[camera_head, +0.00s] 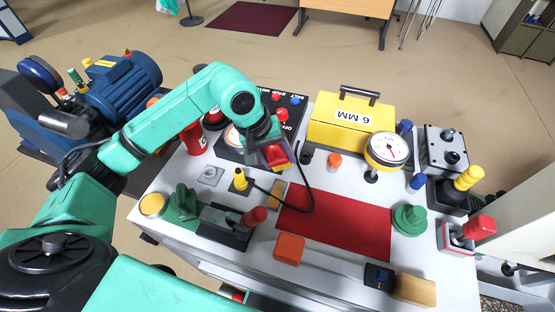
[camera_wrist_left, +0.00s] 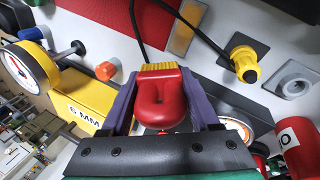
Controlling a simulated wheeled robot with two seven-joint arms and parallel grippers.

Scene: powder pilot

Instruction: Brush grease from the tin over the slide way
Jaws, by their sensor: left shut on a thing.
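My left gripper (camera_head: 275,155) is over the back middle of the bench, shut on a red brush (camera_head: 277,154) with yellow bristles. The left wrist view shows the brush (camera_wrist_left: 160,105) between the two purple fingers of my gripper (camera_wrist_left: 162,88), bristles outward. The bristles look clear of the bench. A round tin with a yellow top (camera_head: 152,204), seemingly the grease tin, stands at the bench's left front corner. To its right is a green block on a dark slide way (camera_head: 228,224) with a red knob. Both are well to the left and front of my gripper. My right gripper is out of view.
A yellow "6 MM" box (camera_head: 350,122) and a dial gauge (camera_head: 386,150) stand right of my gripper. A red mat (camera_head: 340,222) lies mid-bench, largely clear. A yellow plug (camera_head: 240,180) with a black cable stands between gripper and slide way. A red cylinder (camera_head: 194,138) stands left.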

